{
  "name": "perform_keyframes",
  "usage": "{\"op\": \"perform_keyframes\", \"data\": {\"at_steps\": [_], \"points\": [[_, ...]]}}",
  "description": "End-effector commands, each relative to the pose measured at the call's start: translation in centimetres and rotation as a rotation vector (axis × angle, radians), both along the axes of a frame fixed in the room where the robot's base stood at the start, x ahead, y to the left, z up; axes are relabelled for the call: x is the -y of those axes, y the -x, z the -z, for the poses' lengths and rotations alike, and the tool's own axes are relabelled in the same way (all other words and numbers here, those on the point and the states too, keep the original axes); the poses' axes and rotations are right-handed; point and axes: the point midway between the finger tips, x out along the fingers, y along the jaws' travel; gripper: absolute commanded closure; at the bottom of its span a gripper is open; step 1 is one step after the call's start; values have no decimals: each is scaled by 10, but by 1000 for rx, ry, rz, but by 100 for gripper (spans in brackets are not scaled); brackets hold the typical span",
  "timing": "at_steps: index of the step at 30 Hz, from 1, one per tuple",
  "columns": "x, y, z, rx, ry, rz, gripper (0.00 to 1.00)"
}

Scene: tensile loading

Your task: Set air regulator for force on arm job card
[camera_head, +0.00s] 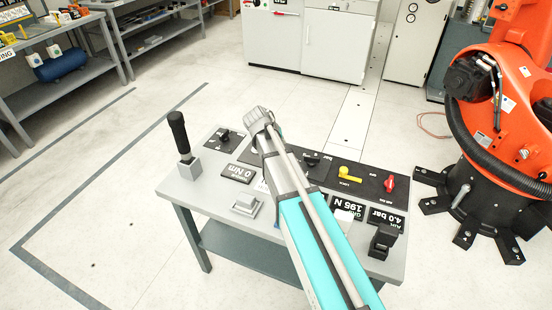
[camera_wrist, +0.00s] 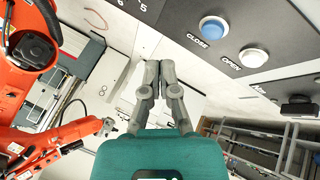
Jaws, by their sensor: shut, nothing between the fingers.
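My gripper (camera_head: 258,118) is over the far part of the grey control table (camera_head: 212,203) in the head view. Its fingers are together and empty, also in the wrist view (camera_wrist: 158,66). A black knob (camera_head: 313,161) beside "bar" lettering sits right of my gripper, apart from it, and appears to be the air regulator. A display (camera_head: 383,219) reads 4.0 bar and another display (camera_head: 345,205) reads 195 N. I cannot make out the arm job card. My arm hides the middle of the table.
The table also bears an upright black lever (camera_head: 179,134), a 0 Nm display (camera_head: 238,173), a yellow handle (camera_head: 352,178) and a red knob (camera_head: 389,184). An orange robot (camera_head: 510,110) stands at right. The wrist view shows blue CLOSE (camera_wrist: 213,27) and white OPEN (camera_wrist: 254,57) buttons.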

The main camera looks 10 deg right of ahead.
Motion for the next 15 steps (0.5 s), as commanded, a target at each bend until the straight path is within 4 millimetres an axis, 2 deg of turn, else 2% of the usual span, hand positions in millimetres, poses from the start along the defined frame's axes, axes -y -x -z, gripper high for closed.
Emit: {"op": "perform_keyframes", "data": {"at_steps": [1, 6, 9, 15], "points": [[-5, -23, 4, 30, 27, -4, 100], [-11, -56, -1, 103, 91, -9, 100], [-13, -63, -3, 123, 107, -11, 100], [-13, -64, -5, 129, 111, -11, 100]]}}
